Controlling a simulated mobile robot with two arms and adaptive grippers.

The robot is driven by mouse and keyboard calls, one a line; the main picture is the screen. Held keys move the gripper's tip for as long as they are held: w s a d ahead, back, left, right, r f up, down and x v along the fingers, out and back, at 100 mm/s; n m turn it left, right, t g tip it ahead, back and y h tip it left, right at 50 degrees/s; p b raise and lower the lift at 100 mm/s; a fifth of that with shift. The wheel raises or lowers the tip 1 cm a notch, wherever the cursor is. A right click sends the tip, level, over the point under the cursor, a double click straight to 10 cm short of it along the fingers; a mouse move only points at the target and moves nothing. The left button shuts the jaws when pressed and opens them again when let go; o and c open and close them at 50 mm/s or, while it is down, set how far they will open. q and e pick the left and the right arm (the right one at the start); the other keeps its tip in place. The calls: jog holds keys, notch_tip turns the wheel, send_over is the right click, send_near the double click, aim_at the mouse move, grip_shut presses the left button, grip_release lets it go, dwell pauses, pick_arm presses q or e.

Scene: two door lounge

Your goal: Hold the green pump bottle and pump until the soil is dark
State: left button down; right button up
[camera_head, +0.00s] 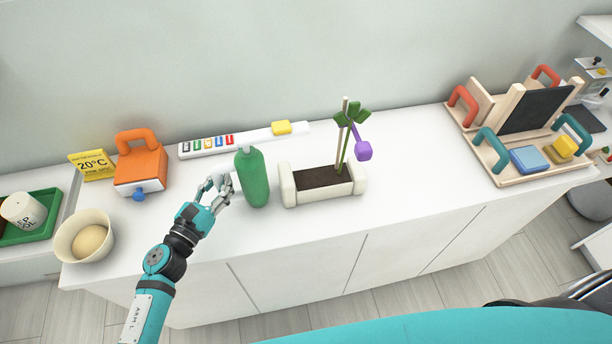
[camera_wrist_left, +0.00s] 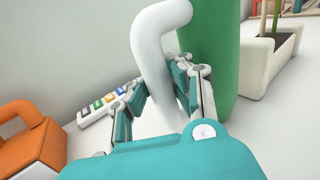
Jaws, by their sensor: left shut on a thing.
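The green pump bottle (camera_head: 253,180) stands upright on the white counter, left of the planter. It shows large in the left wrist view (camera_wrist_left: 212,50), with a white curved handle (camera_wrist_left: 155,45) on its left side. My left gripper (camera_head: 220,188) is at the bottle's left side, its fingers closed around that handle; it also shows in the left wrist view (camera_wrist_left: 165,88). The white planter (camera_head: 290,190) holds brown soil (camera_head: 318,177) and a green plant (camera_head: 350,118) on a stake, with a purple clip (camera_head: 364,150). The bottle's pump top is hard to make out. My right gripper is out of view.
An orange-handled box (camera_head: 140,168), a yellow 20°C card (camera_head: 92,165) and a bowl with a round ball (camera_head: 84,240) stand at left. A white strip with coloured keys (camera_head: 210,144) lies behind the bottle. A wooden tray set (camera_head: 520,125) is at right. Counter between planter and tray is clear.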

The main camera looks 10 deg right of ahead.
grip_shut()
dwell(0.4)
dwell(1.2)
